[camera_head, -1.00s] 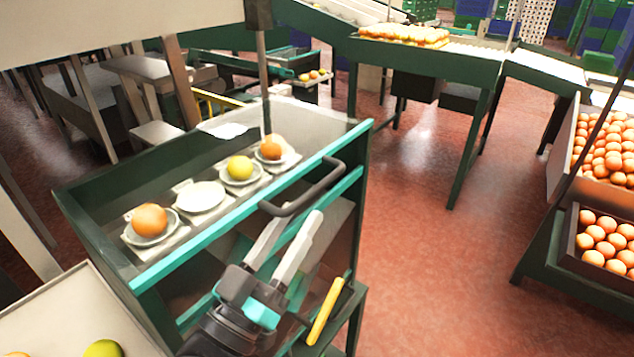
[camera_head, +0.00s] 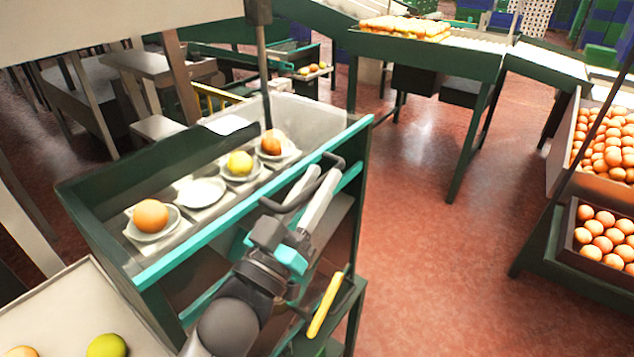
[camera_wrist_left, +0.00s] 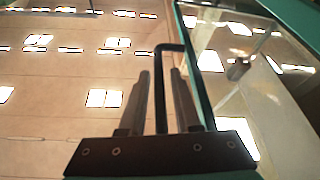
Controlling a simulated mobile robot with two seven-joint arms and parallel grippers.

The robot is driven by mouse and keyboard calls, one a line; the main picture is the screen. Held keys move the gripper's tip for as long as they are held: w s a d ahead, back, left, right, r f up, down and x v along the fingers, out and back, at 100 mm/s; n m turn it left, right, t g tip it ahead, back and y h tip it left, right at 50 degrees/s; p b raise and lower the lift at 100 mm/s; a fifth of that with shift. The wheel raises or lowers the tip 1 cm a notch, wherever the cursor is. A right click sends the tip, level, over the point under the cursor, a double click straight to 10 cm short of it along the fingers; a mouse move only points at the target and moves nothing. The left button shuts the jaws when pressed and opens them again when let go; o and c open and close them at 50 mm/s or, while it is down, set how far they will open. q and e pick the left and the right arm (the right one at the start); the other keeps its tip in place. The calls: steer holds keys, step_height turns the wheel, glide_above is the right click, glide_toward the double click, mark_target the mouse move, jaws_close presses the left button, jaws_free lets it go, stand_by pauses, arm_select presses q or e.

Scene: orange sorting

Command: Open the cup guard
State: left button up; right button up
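The cup guard is a clear panel with a teal edge (camera_head: 200,246) on the dark green cup machine. Its dark handle (camera_head: 338,160) sticks out at the front right. The clear panel (camera_wrist_left: 255,95) and the bent handle (camera_wrist_left: 162,85) also show in the left wrist view. The guard looks down over the row of cups. My left gripper (camera_head: 322,172) is open, with its two pale fingers at the handle. In the left wrist view, the handle bar runs between the fingers (camera_wrist_left: 160,80), with gaps on both sides. My right gripper is out of view.
Under the guard, a row of cups holds an orange fruit (camera_head: 151,215), a yellow fruit (camera_head: 240,163) and another orange fruit (camera_head: 272,142); one cup (camera_head: 201,192) is empty. A yellow bar (camera_head: 325,305) sits below my left gripper. Open red floor (camera_head: 430,260) lies right.

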arm_select(q)
jaws_close()
stand_by(1.1)
